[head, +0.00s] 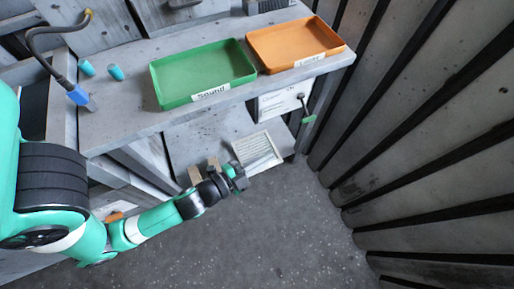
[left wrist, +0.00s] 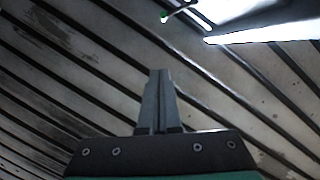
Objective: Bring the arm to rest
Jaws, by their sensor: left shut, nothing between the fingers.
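My left arm comes in from the left in the head view, stretched low across the front of the workbench. Its gripper (head: 240,184) is over the floor, in front of the bench's lower shelf and close in the picture to a pale slatted panel (head: 257,152). In the left wrist view the two fingers (left wrist: 158,75) are together with nothing between them, against a ribbed wall. My right gripper is not in view.
On the bench (head: 130,127) are a green tray (head: 205,77) labelled "Sound", an orange tray (head: 295,43), two teal cylinders (head: 115,72) and a blue-ended cable (head: 77,95). A green-tipped lever (head: 308,119) juts from the bench front. The floor (head: 290,235) at lower right is clear.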

